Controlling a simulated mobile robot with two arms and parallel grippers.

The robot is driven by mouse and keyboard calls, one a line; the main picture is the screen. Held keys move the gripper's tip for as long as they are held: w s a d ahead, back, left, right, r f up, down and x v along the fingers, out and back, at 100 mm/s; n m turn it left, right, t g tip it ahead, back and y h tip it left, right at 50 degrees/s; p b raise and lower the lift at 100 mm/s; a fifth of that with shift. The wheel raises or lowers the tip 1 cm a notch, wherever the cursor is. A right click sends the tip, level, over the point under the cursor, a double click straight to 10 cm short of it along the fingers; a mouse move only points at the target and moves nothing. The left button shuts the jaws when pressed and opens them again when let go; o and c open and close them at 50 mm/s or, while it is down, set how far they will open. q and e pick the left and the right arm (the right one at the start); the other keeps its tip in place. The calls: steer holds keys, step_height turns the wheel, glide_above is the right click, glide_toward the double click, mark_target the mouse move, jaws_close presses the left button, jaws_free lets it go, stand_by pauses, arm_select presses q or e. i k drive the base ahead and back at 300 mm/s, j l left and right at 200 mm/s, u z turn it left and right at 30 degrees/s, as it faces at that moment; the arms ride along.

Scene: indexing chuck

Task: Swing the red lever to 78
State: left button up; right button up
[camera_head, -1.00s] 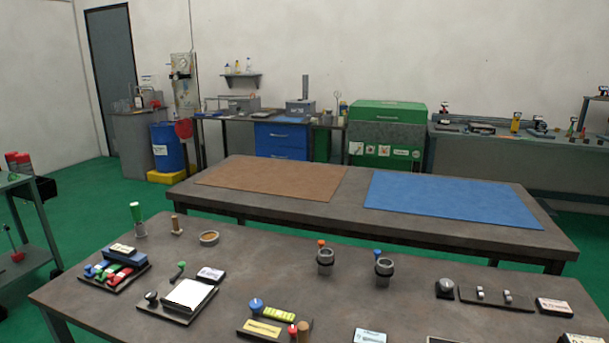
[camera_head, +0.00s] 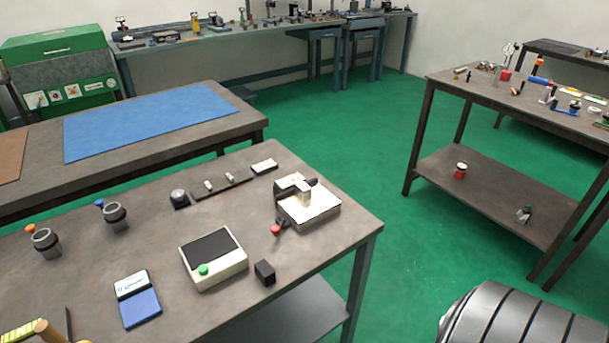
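A red-knobbed lever (camera_head: 276,230) sticks out at the front left of a pale square device with a block on top (camera_head: 309,207), near the right end of the near bench (camera_head: 330,248). The lever's dark arm reaches from the device toward the front left. Any scale or numbers on the device are too small to read.
A cream box with a green button (camera_head: 214,262), a black block (camera_head: 265,273) and a blue pad (camera_head: 141,308) lie left of the device. A dark strip with small switches (camera_head: 222,183) lies behind. Open green floor (camera_head: 335,150) separates this bench from the right-hand table (camera_head: 520,110).

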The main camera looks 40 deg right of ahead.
mark_target(275, 230)
steer(key=z, duration=1.1)
